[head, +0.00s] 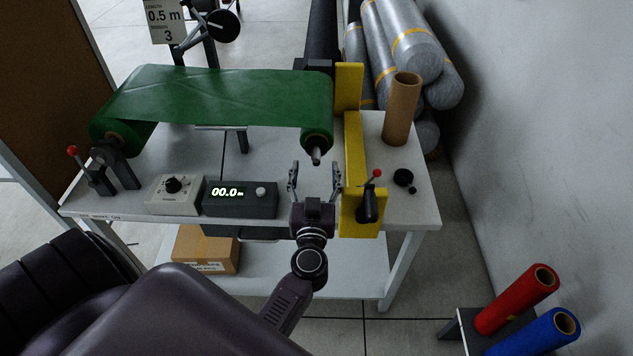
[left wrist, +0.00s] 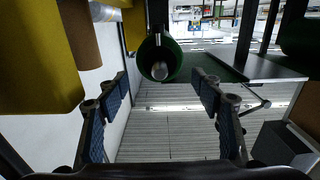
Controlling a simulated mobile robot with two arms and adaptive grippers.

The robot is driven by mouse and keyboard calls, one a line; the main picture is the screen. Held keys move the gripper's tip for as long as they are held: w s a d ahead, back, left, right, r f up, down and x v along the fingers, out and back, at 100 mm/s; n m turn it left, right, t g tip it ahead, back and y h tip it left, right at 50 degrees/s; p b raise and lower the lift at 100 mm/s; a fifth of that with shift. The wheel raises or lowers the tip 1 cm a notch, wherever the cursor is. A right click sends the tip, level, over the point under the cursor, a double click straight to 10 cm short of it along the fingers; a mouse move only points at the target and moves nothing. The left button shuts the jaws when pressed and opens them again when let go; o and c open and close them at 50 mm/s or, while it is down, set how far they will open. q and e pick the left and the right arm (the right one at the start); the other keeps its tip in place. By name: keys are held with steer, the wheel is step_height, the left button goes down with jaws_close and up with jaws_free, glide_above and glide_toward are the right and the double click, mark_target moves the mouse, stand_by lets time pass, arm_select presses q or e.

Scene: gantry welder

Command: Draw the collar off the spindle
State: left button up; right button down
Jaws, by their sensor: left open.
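The spindle (head: 316,157) sticks out as a short grey stub from the near end of the green roll (head: 318,110). In the left wrist view the spindle (left wrist: 159,70) shows end-on as a rounded grey tip inside the green roll's end. I make out no separate collar on this stub. A black ring-like piece (head: 403,177) lies on the bench at the right; I cannot tell whether it is the collar. My left gripper (head: 316,172) is open and empty, with its fingers pointing at the spindle's end, one on each side and short of it. My right gripper is not in view.
A yellow bracket (head: 355,140) with a black lever and red knob stands just right of my left gripper. A cardboard tube (head: 403,108) stands upright at the right. A counter box (head: 240,198) reading 00.0 and a dial box (head: 173,195) sit to the left.

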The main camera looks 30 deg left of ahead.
mark_target(316, 161)
arm_select(q)
steer(key=x, duration=0.7)
steer(key=shift+d, duration=0.1)
steer(key=shift+c, duration=0.6)
steer(key=c, duration=1.2)
steer(key=shift+s, duration=0.1)
steer(key=shift+c, duration=0.2)
